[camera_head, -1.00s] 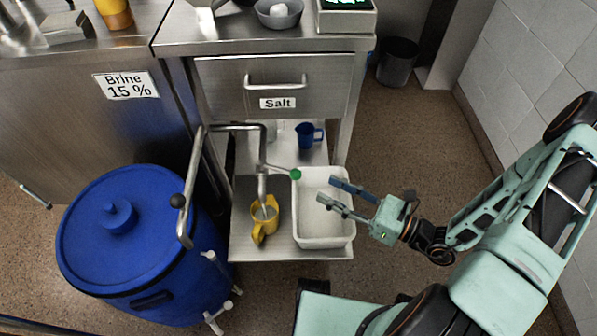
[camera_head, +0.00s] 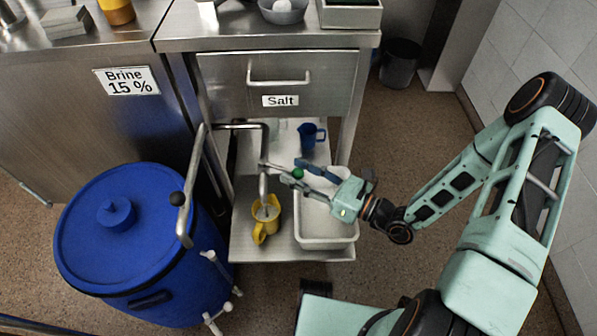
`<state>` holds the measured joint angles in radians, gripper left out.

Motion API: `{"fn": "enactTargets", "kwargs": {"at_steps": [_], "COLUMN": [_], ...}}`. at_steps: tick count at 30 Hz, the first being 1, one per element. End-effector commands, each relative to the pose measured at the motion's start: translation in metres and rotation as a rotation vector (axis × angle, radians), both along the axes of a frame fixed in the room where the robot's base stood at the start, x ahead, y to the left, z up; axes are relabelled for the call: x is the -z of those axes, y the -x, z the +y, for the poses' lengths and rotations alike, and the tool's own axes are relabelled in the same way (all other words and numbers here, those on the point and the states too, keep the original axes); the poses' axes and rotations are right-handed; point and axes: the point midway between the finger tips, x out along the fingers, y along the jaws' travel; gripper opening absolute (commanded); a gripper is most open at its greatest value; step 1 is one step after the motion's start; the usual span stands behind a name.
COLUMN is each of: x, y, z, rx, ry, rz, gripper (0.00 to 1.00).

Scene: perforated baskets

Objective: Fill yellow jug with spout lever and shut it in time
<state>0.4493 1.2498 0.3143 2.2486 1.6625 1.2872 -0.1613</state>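The yellow jug (camera_head: 267,226) stands on the lower shelf, directly under the metal spout (camera_head: 263,185). Its inside shows a pale, greyish content or stream, too small to tell the level. The spout lever ends in a green knob (camera_head: 297,173). My gripper (camera_head: 298,172) is at the knob, its fingers parted with the knob between or just beside them. I cannot tell whether the fingers touch it. The gripper overlaps part of the white basin in the picture.
The white basin (camera_head: 327,243) stands right of the jug. A blue jug (camera_head: 312,138) sits farther back on the shelf. A large blue lidded barrel (camera_head: 118,245) with a bent metal pipe (camera_head: 196,170) stands at left. Open floor lies to the right.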

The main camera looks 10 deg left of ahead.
Motion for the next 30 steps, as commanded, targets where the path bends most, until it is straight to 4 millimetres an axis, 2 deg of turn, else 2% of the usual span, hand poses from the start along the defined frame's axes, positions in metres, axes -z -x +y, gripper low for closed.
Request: {"fn": "enactTargets", "kwargs": {"at_steps": [1,9,12,22,30], "x": [0.000,0.000,0.000,0.000,0.001], "y": [0.000,0.000,0.000,-0.003,-0.020], "z": [0.000,0.000,0.000,-0.001,-0.001], "rx": [0.000,0.000,0.000,-0.016,-0.188], "ry": [0.000,0.000,0.000,-0.001,-0.002], "rz": [0.000,0.000,0.000,-0.003,-0.009], "gripper": [0.38,0.08,0.00,0.00,0.00]}}
